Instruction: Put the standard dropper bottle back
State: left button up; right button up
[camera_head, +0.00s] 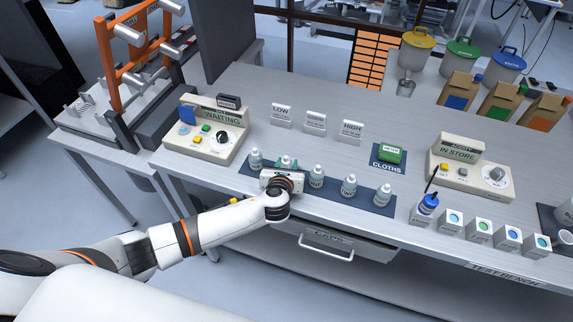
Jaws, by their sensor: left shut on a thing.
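A row of small white dropper bottles stands along a dark blue mat (334,192) near the table's front edge. My left gripper (285,170) is low over the left part of this row and shut on one dropper bottle (287,161). Only the top of that bottle shows behind the gripper, with a teal tint. I cannot tell whether its base touches the mat. One bottle (255,159) stands to its left. Others stand to its right: one beside the gripper (317,177), one further along (349,186) and one at the right end (383,195). Their labels are too small to read surely. My right gripper is not in view.
A "WAITING" control box (206,141) stands at the left, an "IN STORE" box (470,177) at the right. LOW (281,114) and HIGH (351,130) signs stand behind the row. A blue-capped bottle (425,209) and small cube boxes (452,221) are at the right.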

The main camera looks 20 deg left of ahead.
pick_arm(q)
jog(key=shift+f, duration=0.15)
jog(key=o, duration=1)
jog(key=shift+r, duration=0.25)
jog(key=shift+s, duration=0.25)
jog(key=v, duration=1.1)
jog(key=shift+s+d+r+b, duration=0.1)
jog(key=shift+s+b, duration=0.15)
jog(key=shift+b, duration=0.05)
